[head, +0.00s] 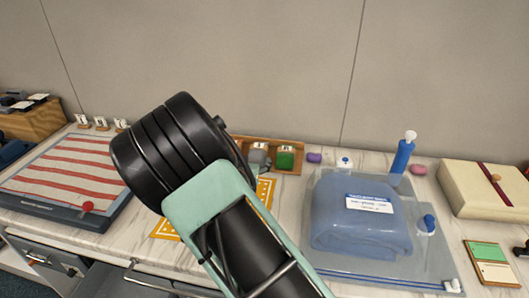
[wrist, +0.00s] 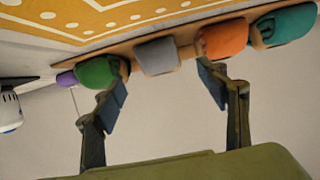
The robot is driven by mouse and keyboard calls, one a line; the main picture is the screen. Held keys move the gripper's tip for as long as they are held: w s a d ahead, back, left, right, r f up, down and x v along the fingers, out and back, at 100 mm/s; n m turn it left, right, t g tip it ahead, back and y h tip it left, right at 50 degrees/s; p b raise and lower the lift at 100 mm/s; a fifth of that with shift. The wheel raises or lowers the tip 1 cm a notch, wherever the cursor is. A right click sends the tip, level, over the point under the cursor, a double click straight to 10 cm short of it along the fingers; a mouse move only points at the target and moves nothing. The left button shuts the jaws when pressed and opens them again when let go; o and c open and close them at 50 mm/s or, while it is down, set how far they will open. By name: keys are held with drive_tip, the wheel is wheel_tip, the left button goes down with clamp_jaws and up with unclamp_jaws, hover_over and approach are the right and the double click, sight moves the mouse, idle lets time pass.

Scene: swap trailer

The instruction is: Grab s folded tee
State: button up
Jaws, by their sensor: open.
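A row of small folded cloth bundles lies on a wooden tray (head: 289,170) at the back of the counter. In the head view a grey bundle (head: 259,154) and a green bundle (head: 285,158) show with small white tags; I cannot read which is S. The wrist view shows the green bundle (wrist: 98,71), the grey bundle (wrist: 157,57), an orange bundle (wrist: 221,37) and a teal bundle (wrist: 287,24). My gripper (wrist: 163,88) is open and empty. Its fingertips appear either side of the grey bundle, near green and orange; contact is unclear. My arm hides the tray's left part in the head view.
A yellow patterned mat (head: 265,190) lies in front of the tray. To its right are a purple item (head: 314,158), a clear bag with blue cloth (head: 362,225) and a blue pump bottle (head: 402,156). A striped-cloth board (head: 70,175) is at left. The wall stands close behind.

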sight(256, 153)
drive_tip(key=x, duration=0.4)
drive_tip(key=shift+w, duration=0.1)
drive_tip(key=shift+r+x, duration=0.15)
drive_tip(key=shift+x, duration=1.1)
drive_tip(key=shift+r+x, duration=0.1)
drive_tip(key=shift+x, duration=1.15)
drive_tip(key=shift+w+d, duration=0.1)
drive_tip(key=c, duration=1.3)
drive_tip(key=shift+r, duration=0.1)
drive_tip(key=shift+c, duration=0.2)
